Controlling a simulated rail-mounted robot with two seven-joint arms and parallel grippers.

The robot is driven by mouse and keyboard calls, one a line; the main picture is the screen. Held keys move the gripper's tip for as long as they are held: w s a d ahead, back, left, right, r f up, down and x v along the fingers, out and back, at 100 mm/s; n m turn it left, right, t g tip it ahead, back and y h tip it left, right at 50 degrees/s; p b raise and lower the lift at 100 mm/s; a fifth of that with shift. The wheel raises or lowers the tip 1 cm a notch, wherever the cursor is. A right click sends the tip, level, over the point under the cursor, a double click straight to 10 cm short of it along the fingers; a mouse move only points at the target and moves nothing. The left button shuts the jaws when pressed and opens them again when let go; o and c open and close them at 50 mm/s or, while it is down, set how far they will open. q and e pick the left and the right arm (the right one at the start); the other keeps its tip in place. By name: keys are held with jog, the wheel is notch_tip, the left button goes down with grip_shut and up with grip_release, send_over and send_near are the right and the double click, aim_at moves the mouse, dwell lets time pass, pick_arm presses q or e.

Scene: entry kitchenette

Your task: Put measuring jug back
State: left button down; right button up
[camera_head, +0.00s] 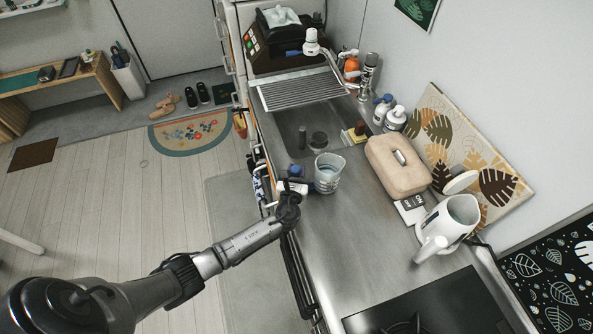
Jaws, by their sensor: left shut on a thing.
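The measuring jug (328,172) is a clear cup with markings, and it looks upright. It is at the left part of the steel counter, just in front of the sink (316,118). My left gripper (304,187) reaches in from the lower left and is shut on the jug at its left side. The fingers are small and partly hidden, and I cannot tell whether the jug touches the counter. My right gripper is not in view.
A white kettle (449,225) and a beige case (398,164) stand on the right of the counter (355,250). A black stove (430,310) is at the front. A drying rack (300,90) lies over the sink's far end. The counter's middle is clear.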

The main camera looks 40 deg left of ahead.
pick_arm(q)
jog(key=shift+f, duration=0.1)
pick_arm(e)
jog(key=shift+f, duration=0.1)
pick_arm(q)
jog(key=c, duration=1.3)
grip_release()
jog(key=shift+f, duration=0.1)
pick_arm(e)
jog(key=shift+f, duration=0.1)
pick_arm(q)
jog(key=o, duration=0.3)
jog(key=shift+o, duration=0.9)
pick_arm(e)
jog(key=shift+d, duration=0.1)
